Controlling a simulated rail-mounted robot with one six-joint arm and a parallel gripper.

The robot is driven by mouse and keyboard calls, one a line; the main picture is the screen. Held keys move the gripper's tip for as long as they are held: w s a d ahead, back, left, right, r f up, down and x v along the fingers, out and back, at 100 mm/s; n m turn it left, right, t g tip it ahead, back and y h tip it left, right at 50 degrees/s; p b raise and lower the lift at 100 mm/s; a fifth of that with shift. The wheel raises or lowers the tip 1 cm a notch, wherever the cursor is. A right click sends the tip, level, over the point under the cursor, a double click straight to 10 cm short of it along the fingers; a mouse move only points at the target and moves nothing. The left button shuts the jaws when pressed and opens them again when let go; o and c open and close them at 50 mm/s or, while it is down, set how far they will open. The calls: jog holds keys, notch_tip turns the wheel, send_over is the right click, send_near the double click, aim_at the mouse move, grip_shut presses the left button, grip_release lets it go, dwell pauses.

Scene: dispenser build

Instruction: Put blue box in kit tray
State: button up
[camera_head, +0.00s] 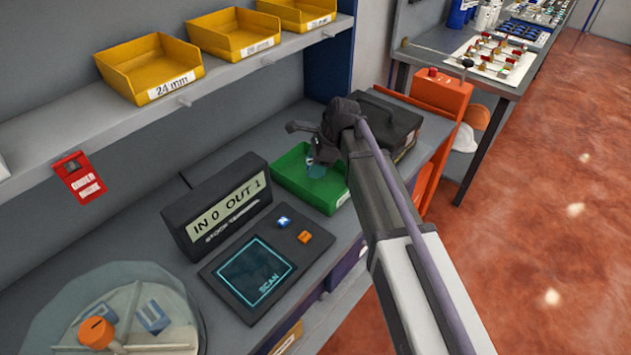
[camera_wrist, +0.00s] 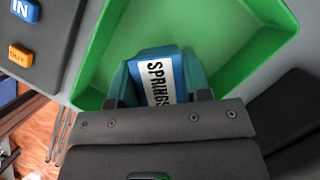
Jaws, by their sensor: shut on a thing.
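The blue box (camera_wrist: 152,56), with a white label reading SPRINGS, is between the fingers of my gripper (camera_wrist: 160,90) in the wrist view. My gripper is shut on it. The green kit tray (camera_wrist: 215,28) lies under and around the box in the wrist view, and the box appears over the tray's floor. I cannot tell whether the box touches the floor. In the head view my gripper (camera_head: 313,164) reaches into the green tray (camera_head: 290,180) from above. The box is mostly hidden there by the gripper.
The scan pad (camera_head: 255,270) with blue IN and orange OUT buttons and a display (camera_head: 215,205) reading IN 0 OUT 1 stand left of the tray. A black case (camera_head: 385,120) sits behind it. Yellow bins (camera_head: 150,70) line the shelf above. A round dispenser (camera_head: 120,310) is at front left.

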notch_tip(320, 180, down, 4)
jog(key=b, duration=0.3)
jog(key=shift+r, duration=0.35)
jog(key=shift+f, duration=0.15)
jog(key=o, duration=1.1)
jog(key=shift+c, duration=0.2)
jog(key=shift+r, duration=0.3)
jog(key=p+v, duration=1.1)
jog(key=shift+d+r, duration=0.15)
jog(key=shift+r, duration=0.2)
